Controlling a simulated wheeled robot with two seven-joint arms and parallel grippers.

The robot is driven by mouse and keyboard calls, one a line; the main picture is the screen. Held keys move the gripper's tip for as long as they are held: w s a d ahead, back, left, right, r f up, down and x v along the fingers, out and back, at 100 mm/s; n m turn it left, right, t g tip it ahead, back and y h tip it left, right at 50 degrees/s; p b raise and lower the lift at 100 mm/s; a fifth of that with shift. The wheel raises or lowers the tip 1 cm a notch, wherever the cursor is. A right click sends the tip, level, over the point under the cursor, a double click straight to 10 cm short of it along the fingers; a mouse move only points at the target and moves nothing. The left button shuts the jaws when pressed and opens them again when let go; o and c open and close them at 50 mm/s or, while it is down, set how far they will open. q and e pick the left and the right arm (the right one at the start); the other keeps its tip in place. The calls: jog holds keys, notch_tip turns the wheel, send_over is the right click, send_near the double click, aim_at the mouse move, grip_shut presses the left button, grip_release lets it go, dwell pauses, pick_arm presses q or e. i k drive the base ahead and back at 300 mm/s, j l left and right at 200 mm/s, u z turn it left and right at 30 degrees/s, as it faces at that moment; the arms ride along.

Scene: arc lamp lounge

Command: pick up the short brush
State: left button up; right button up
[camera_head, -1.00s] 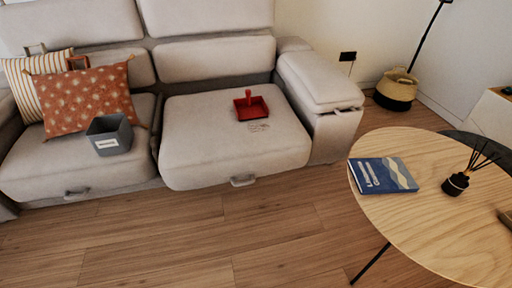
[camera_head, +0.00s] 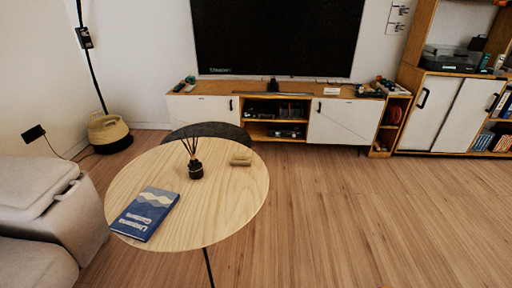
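A small tan, block-like object (camera_head: 241,158) lies on the right side of the round wooden table (camera_head: 220,215). It may be the short brush, but it is too small to be sure. Neither of my grippers shows in the head view.
A blue book (camera_head: 146,214) and a black reed diffuser (camera_head: 195,168) stand on the same table. A dark, lower round table (camera_head: 207,131) is behind it. The grey sofa (camera_head: 50,225) is at the left, a basket (camera_head: 108,132) behind. A TV cabinet (camera_head: 210,108) lines the wall. The floor at right is clear.

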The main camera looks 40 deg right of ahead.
aim_at(238, 158)
jog(key=z, duration=1.15)
jog(key=i+l+u, duration=0.3)
jog(key=i+l, duration=0.85)
